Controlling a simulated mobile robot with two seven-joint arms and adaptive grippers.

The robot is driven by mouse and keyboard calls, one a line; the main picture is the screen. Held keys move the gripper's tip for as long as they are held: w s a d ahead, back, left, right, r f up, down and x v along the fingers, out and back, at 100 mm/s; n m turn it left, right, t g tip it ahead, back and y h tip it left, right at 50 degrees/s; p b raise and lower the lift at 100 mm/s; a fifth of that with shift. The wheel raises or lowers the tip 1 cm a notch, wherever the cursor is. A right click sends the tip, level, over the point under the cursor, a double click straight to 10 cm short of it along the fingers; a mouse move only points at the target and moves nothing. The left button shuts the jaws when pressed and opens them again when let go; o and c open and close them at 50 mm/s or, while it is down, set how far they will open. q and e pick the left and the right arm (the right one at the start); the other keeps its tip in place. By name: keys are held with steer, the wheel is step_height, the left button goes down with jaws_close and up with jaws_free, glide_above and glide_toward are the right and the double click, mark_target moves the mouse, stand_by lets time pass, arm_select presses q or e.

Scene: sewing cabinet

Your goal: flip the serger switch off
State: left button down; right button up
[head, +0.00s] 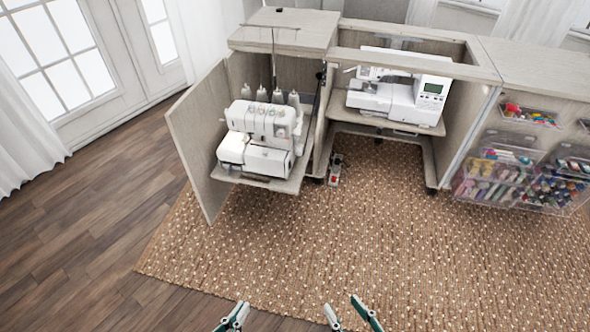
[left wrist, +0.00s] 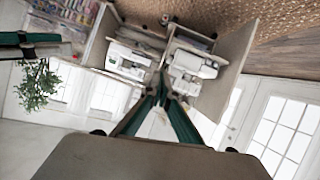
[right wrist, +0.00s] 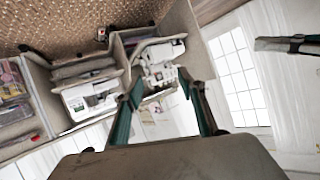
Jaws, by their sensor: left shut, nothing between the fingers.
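The white serger (head: 262,137) with several thread cones stands on a shelf in the open left bay of the cabinet. Its switch is too small to make out. The serger also shows upside down in the left wrist view (left wrist: 192,66) and in the right wrist view (right wrist: 160,60). My left gripper (head: 237,312) is shut and empty, low in the head view, well short of the serger. My right gripper (head: 342,306) is open and empty to its right, also far from the serger. Neither touches anything.
The cabinet door (head: 200,140) stands open left of the serger. A white sewing machine (head: 400,95) sits in the middle bay. A small pedal-like item with red (head: 335,172) lies on the floor. Thread bins (head: 520,185) fill the right side. The woven rug (head: 330,240) ahead is clear.

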arm_select(q)
steer(key=s+a+m+g+y+p, duration=0.1)
steer(key=s+a+m+y+p, duration=0.1)
steer(key=a+p, duration=0.5)
steer(key=shift+a+g+p, duration=0.3)
steer(key=shift+a+g, duration=0.1)
steer(key=shift+a, duration=0.4)
arm_select(e)
steer(key=s+d+n+g+h, duration=0.1)
steer(key=s+d+n+h, duration=0.1)
steer(key=d, duration=0.6)
steer(key=shift+d+g, duration=0.3)
steer(key=shift+g, duration=0.1)
steer(key=c, duration=0.4)
arm_select(q)
steer(key=shift+r, duration=0.1)
arm_select(e)
steer(key=shift+o, duration=0.2)
steer(key=shift+w+r, duration=0.1)
